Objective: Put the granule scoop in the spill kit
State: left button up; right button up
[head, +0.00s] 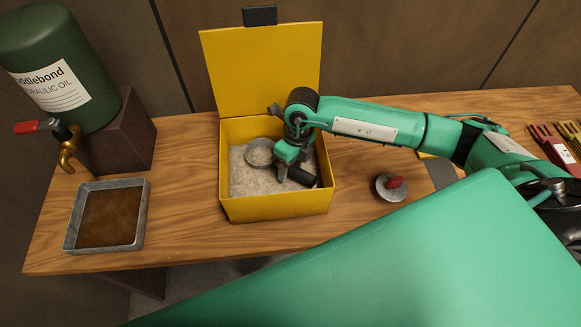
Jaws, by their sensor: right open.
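The spill kit is a yellow box (275,208) with its lid (262,65) standing open at the back and pale granules inside. The granule scoop (259,153), with a round grey metal bowl and a dark handle, lies in the box on the granules. Its handle points toward the box's front right. My right gripper (284,172) reaches down into the box from the right. It is open beside the scoop's handle and hides the part between bowl and handle. My left gripper is not in view.
A metal tray of brown oil (110,217) stands at the left below the brass tap (68,150) of a green oil drum (50,60). A round metal item with a red grip (391,187) stands right of the box. Red and yellow items (555,145) lie far right.

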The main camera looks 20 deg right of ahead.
notch_tip(320, 180, up, 11)
jog(key=w+d+b, duration=0.1)
jog(key=d+b, duration=0.1)
jog(key=b, duration=0.1)
dwell(0.4)
